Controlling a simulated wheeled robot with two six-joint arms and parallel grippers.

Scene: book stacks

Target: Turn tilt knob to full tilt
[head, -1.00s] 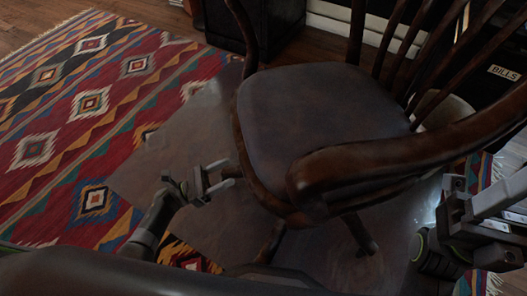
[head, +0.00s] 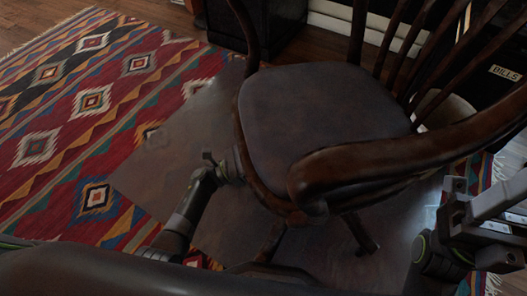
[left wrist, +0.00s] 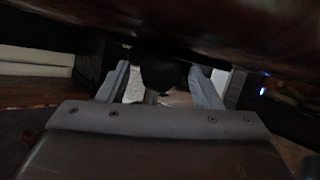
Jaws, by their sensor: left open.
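The wooden office chair (head: 325,115) has a dark brown seat, curved arms and a spindle back. In the left wrist view, a dark rounded knob (left wrist: 158,70) hangs beneath the seat underside (left wrist: 200,20). My left gripper (left wrist: 160,85) is open, with one finger on each side of the knob. I cannot tell whether the fingers touch it. In the head view, my left gripper (head: 235,167) reaches under the seat's left edge, and its fingertips are hidden. My right gripper (head: 485,205) is at the right edge, away from the seat; its jaw opening is unclear.
The chair stands on a clear floor mat (head: 165,165) over a patterned red rug (head: 90,100). A dark cabinet (head: 255,25) stands behind it. A black box marked "BILLS" (head: 505,73) is at the right. The rug at left is free.

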